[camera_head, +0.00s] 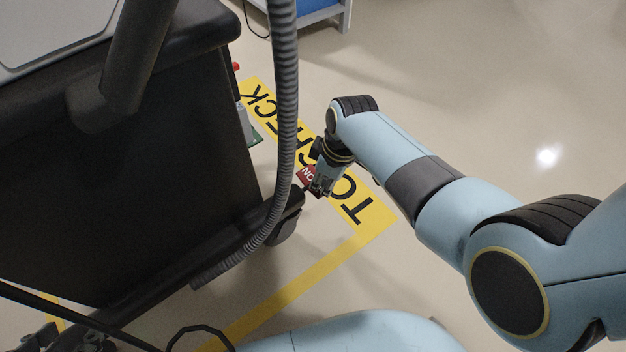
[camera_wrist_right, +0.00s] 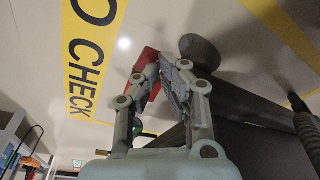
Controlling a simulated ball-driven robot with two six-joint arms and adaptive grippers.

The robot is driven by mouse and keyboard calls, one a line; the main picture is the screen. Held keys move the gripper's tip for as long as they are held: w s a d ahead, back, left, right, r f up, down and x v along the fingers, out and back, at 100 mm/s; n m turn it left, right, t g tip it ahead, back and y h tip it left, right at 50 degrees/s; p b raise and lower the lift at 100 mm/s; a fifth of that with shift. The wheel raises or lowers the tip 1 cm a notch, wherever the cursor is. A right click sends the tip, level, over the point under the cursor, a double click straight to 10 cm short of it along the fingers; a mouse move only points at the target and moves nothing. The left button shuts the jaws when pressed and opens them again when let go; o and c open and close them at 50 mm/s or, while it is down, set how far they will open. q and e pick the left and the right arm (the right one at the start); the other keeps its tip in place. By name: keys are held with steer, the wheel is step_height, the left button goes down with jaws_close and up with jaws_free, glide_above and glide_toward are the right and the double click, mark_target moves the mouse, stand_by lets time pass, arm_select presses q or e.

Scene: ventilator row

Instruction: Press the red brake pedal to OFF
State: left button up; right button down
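The red brake pedal (camera_head: 307,175) sticks out low from the ventilator cart's base, beside a caster. White letters reading ON, upside down, show on it in the head view. My right gripper (camera_head: 320,186) is at the pedal and partly covers it. In the right wrist view the fingers of my right gripper (camera_wrist_right: 160,66) come together at the tips. Red of the pedal (camera_wrist_right: 147,60) shows right behind and between them; whether they touch is unclear. My left gripper (camera_head: 70,340) is partly in view at the bottom left corner, dark and cut off, away from the pedal.
The dark ventilator cart (camera_head: 130,170) fills the left side. A grey corrugated hose (camera_head: 285,90) hangs in front of the pedal area. Yellow floor marking with black letters (camera_head: 365,205) runs beneath. A blue-sided stand (camera_head: 320,12) is at the back. Floor to the right is clear.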

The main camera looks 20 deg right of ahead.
arm_select(q)
steer(key=shift+s+f, duration=0.1)
steer(key=shift+f, duration=0.15)
arm_select(e)
steer(key=shift+f, duration=0.3)
steer(key=shift+w, duration=0.1)
steer(key=shift+r, duration=0.45)
step_height(320, 180, up, 6)
steer(key=p, duration=0.6)
steer(key=shift+r+p, duration=0.2)
steer(key=shift+p, duration=0.1)
arm_select(q)
step_height(320, 180, up, 8)
steer(key=w+t, duration=0.1)
steer(key=w, duration=0.1)
steer(key=shift+w+r, duration=0.25)
arm_select(e)
steer(key=shift+f, duration=0.1)
